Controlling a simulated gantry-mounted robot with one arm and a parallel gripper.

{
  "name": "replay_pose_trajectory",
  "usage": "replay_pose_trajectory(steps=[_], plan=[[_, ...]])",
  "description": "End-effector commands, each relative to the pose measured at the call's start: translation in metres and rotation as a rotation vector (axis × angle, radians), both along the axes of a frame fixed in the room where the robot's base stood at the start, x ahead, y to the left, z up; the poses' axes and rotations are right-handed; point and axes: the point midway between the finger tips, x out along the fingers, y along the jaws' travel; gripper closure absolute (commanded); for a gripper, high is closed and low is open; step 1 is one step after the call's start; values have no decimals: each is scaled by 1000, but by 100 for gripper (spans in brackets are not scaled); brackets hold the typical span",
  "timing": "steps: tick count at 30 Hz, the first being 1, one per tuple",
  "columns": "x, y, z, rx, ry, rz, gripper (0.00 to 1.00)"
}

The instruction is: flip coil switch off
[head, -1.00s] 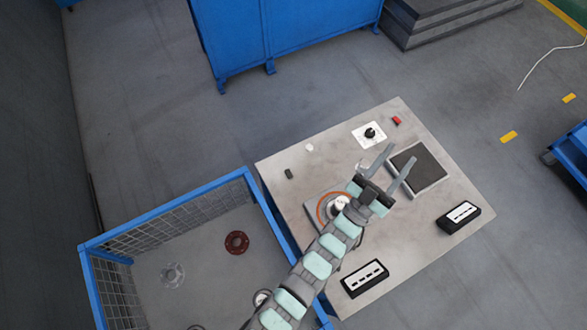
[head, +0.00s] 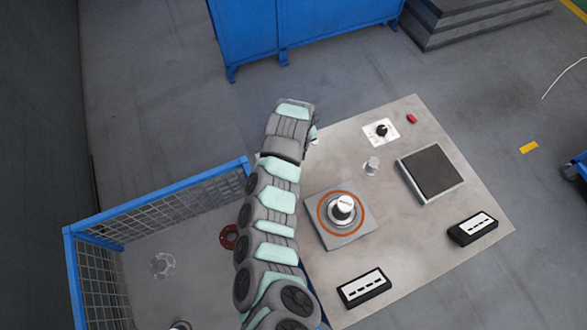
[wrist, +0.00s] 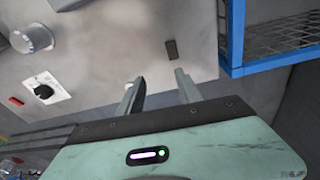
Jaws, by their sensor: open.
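No label marks the coil switch. A black knob on a white plate (head: 381,131) stands near the table's far edge; it shows at left in the wrist view (wrist: 42,90). A small dark block (wrist: 171,49) lies on the table beyond my fingertips in the wrist view; my arm hides it in the head view. My gripper (wrist: 158,80) is open and empty, its two fingers apart, at the table edge near the blue crate. A small white piece is partly hidden by the left finger. In the head view my arm hides the fingers.
A stepped metal part (head: 342,210) sits on a square plate with an orange ring. Nearby are a small metal cylinder (head: 371,166), a red block (head: 411,118), a dark-topped tray (head: 433,172) and two black boxes. A blue mesh crate (head: 160,205) stands left of the table.

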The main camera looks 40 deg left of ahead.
Motion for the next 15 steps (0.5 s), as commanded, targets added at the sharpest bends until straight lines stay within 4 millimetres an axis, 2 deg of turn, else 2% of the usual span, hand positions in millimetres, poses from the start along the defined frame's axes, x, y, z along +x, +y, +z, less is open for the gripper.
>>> replay_pose_trajectory(steps=[3,6,11,15], plan=[[-23,-4,4,-70,77,56,58],[-31,-7,6,-95,104,75,58],[-32,-8,-5,-102,107,79,58],[-32,-8,-27,-102,107,80,58]])
